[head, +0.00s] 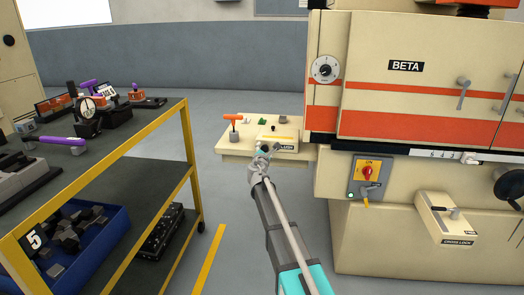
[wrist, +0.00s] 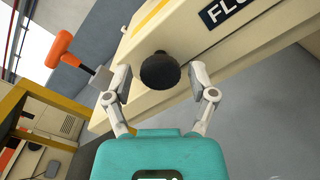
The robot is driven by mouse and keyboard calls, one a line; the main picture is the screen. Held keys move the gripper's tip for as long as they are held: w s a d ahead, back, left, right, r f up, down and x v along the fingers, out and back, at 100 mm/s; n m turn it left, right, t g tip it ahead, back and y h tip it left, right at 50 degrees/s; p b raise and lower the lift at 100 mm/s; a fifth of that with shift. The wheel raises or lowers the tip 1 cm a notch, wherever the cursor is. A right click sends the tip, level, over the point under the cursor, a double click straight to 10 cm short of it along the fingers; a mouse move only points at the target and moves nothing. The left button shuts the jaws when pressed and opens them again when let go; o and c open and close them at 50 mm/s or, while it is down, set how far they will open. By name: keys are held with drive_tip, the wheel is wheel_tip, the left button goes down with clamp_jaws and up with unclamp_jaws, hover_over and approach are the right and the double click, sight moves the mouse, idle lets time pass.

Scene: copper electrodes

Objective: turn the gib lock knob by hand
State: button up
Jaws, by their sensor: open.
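In the wrist view a round black knob (wrist: 160,71) sits on the face of a cream box whose label begins "FLU". My gripper (wrist: 151,78) is open, with one finger on each side of the knob in the picture. Neither finger visibly touches it, and I cannot tell the depth gap. In the head view my gripper (head: 263,153) is in front of this cream box (head: 285,147) on a side shelf and hides the knob. No label reading "gib lock" is legible.
An orange-handled tool (head: 233,121) stands on the cream shelf (head: 240,150), left of the box; it also shows in the wrist view (wrist: 62,44). The large BETA machine (head: 420,110) is at right. A yellow-framed cart (head: 187,150) with tools is at left. Open floor lies between.

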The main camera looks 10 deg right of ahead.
drive_tip(key=shift+w+d, duration=0.1)
drive_tip(key=shift+w, duration=0.15)
idle(0.3)
drive_tip(key=c, duration=0.9)
drive_tip(key=shift+o, duration=0.2)
